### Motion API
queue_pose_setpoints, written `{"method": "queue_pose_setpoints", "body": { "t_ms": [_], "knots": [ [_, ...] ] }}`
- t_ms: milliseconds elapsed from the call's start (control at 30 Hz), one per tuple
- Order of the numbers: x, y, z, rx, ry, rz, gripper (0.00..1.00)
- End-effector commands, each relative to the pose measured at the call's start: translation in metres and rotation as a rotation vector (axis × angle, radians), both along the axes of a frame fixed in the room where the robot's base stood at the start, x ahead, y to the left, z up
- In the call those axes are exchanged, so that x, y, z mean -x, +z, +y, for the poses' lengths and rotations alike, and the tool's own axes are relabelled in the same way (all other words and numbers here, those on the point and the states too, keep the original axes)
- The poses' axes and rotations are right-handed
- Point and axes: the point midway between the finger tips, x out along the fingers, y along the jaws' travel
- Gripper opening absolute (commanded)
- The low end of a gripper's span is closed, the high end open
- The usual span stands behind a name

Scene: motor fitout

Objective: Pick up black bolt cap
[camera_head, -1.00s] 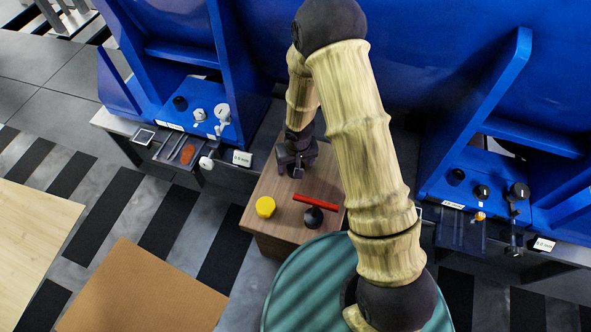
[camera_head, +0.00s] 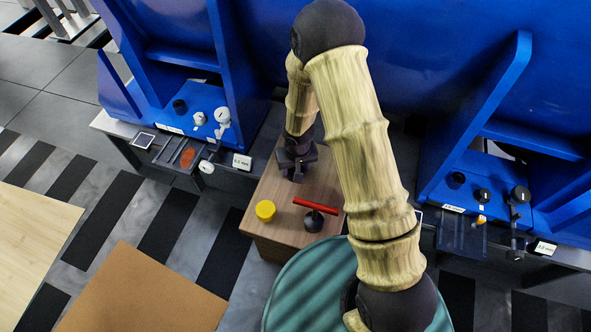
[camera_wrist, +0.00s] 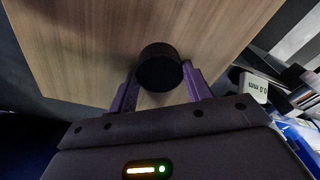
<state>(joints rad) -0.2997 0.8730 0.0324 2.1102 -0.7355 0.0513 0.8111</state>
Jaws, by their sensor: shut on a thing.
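The black bolt cap (camera_wrist: 160,68) is a short black cylinder between the tips of my gripper's two purple fingers in the wrist view. My gripper (camera_wrist: 163,84) is shut on it, over the wooden block top. I cannot tell whether the cap still touches the wood.
Blue machine frames (camera_head: 470,120) stand behind and to both sides. A green round surface (camera_head: 300,290) is in front.

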Motion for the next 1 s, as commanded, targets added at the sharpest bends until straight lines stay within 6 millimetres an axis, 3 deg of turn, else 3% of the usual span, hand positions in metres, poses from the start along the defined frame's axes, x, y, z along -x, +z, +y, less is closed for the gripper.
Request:
{"method": "queue_pose_setpoints", "body": {
  "t_ms": [267, 700, 1000],
  "knots": [
    [-0.001, 0.012, 0.0, -0.001, -0.001, -0.002, 0.28],
    [-0.001, 0.091, 0.0, -0.002, -0.001, -0.002, 0.28],
    [0.0, 0.1, 0.0, 0.0, -0.001, 0.0, 0.28]
  ]
}}
